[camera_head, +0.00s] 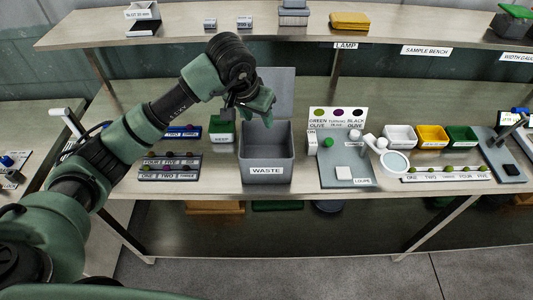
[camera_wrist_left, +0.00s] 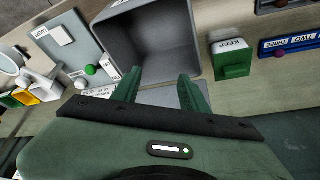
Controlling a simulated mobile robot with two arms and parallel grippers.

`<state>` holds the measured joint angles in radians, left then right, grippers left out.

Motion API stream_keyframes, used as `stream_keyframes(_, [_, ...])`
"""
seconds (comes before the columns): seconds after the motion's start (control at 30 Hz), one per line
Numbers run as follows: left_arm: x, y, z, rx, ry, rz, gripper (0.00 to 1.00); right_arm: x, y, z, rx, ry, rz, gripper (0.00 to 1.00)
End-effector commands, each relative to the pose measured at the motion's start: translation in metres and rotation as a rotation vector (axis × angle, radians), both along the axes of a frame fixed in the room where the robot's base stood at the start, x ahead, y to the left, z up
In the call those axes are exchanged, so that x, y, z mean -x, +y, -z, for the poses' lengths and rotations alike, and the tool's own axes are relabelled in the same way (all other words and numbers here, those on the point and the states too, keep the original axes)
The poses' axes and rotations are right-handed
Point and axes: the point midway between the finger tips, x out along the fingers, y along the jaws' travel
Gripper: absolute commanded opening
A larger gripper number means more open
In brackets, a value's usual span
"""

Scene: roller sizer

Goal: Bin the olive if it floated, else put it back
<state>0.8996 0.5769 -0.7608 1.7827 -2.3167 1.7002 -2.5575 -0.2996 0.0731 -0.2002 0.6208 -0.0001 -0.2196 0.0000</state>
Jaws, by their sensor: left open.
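My left gripper (camera_head: 260,108) hangs over the back of the grey waste bin (camera_head: 266,174). In the left wrist view the gripper (camera_wrist_left: 160,82) has its two green fingers spread, with nothing seen between them. The bin (camera_wrist_left: 150,35) is beneath the fingers; the part of its inside that shows looks empty. No single loose olive stands out. Several green olives (camera_head: 447,169) sit on the white numbered strip at right, and dark ones (camera_head: 170,167) on the dark numbered rack at left. My right gripper is out of view.
A green KEEP box (camera_head: 221,135) stands left of the bin. A grey loupe board (camera_head: 345,178) and magnifier (camera_head: 395,163) are to its right. White, yellow and green trays (camera_head: 432,144) stand behind the olive strip. A raised shelf (camera_head: 300,37) runs along the back.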

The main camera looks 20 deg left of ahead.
Motion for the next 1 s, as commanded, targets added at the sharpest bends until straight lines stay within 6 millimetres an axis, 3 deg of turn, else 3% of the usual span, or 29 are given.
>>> stream_keyframes(0.5, [0.026, 0.006, -0.065, -0.001, -0.003, 0.001, 0.44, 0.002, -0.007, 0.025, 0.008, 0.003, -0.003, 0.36])
stream_keyframes(1.0, [0.028, 0.006, -0.071, 0.000, 0.000, 0.000, 0.44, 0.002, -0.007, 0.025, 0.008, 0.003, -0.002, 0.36])
